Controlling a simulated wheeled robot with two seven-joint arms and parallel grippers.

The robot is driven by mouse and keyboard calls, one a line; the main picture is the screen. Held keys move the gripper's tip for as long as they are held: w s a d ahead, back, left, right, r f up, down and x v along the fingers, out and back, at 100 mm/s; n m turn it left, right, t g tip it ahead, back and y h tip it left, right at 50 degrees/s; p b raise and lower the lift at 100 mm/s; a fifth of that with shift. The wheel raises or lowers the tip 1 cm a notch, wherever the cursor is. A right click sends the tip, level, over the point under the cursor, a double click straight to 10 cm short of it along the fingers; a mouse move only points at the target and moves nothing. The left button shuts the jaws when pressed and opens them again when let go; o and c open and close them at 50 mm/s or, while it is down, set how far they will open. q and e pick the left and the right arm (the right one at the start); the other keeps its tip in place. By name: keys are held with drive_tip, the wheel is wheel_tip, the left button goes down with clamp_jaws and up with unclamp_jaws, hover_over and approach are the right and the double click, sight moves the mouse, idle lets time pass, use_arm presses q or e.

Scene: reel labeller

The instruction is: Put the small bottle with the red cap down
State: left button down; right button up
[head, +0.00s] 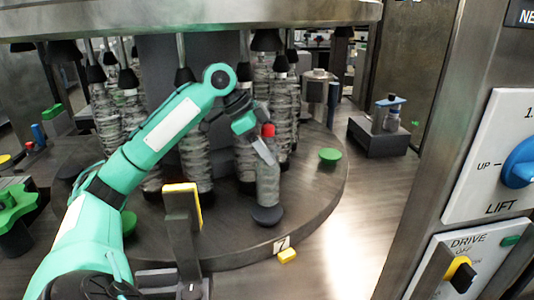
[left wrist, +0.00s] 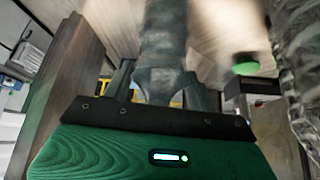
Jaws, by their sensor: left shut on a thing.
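The small bottle with the red cap (head: 268,185) is grey and looks upright near the front edge of the round dark table (head: 225,240). Its red cap shows beside my left gripper (head: 259,143), which is shut on it high up, below the cap. The bottle's lower end is at a dark round pad (head: 267,215); I cannot tell whether they touch. In the left wrist view the grey bottle (left wrist: 163,45) runs up between the fingers of my left gripper (left wrist: 160,85). My right gripper is not in view.
Several tall wrapped bottles (head: 195,160) stand close behind, under dark overhead heads. A green knob (head: 329,156) is to the right. A yellow block (head: 287,256) is by the front rim, next to a "7" label. A control panel (head: 500,170) stands at right.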

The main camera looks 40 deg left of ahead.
use_arm(q)
drive_tip(key=shift+a+f, duration=0.1)
drive_tip(key=shift+f, duration=1.75)
drive_tip(key=shift+c, duration=2.2)
unclamp_jaws()
drive_tip(key=v, duration=0.7)
drive_tip(key=shift+r+b, duration=0.35)
drive_tip(key=shift+b, duration=0.1)
drive_tip(key=shift+s+a+f, duration=0.1)
drive_tip(key=shift+f, duration=0.05)
